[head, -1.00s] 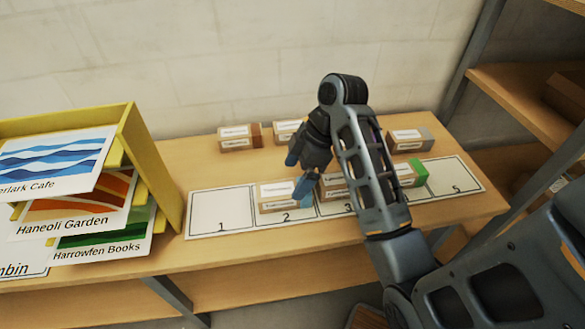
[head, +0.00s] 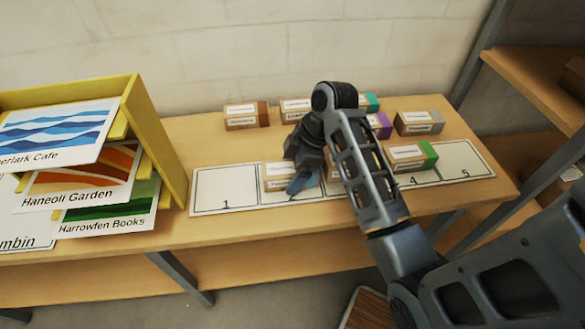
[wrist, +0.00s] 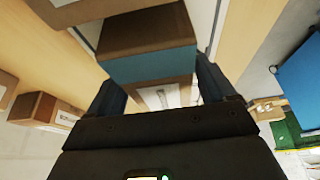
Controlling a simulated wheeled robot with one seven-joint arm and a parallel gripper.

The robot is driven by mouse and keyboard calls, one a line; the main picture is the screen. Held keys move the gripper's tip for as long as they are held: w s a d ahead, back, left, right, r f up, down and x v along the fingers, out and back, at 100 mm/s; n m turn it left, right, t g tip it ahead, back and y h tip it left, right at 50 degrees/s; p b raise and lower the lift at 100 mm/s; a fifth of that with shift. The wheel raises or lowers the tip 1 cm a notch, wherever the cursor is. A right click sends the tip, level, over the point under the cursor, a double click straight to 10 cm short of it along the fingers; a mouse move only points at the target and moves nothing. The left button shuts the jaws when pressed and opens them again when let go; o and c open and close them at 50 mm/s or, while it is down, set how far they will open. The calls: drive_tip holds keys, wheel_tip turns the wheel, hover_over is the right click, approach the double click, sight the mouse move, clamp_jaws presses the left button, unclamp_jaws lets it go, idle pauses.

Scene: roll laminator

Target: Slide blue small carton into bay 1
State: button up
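The blue small carton (head: 278,177), brown with a white label, sits in bay 2 of the numbered strip. Its blue band (wrist: 150,65) shows in the wrist view. My gripper (head: 302,178) is down at the carton's right part, with one finger in front of it; the other finger is hidden in the head view. In the wrist view the two fingers of my gripper (wrist: 162,90) stand on either side of the carton, close to it. Whether they press on it I cannot tell. Bay 1 (head: 225,190) is empty, directly left of the carton.
A green-ended carton (head: 412,156) lies in bay 4; my arm hides most of bay 3. Behind the strip stand a brown-ended carton (head: 247,116), a purple-ended one (head: 380,125) and a grey-ended one (head: 418,122), among others. A yellow sign rack (head: 155,140) borders bay 1's left.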

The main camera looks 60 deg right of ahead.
drive_tip(key=c, duration=0.9)
drive_tip(key=shift+w+a+p, duration=0.3)
drive_tip(key=shift+w+a, duration=1.2)
drive_tip(key=shift+w, duration=0.45)
drive_tip(key=shift+w+a+p, duration=0.35)
drive_tip(key=shift+w+a, duration=1.1)
drive_tip(key=shift+w, duration=0.55)
drive_tip(key=shift+w+a+p, duration=0.3)
drive_tip(key=shift+w+a, duration=1.2)
drive_tip(key=shift+w, duration=0.45)
drive_tip(key=o, duration=1.2)
drive_tip(key=shift+o, duration=0.3)
drive_tip(key=shift+w+r+p, duration=0.1)
drive_tip(key=shift+r+p, duration=0.95)
drive_tip(key=shift+r, duration=1.95)
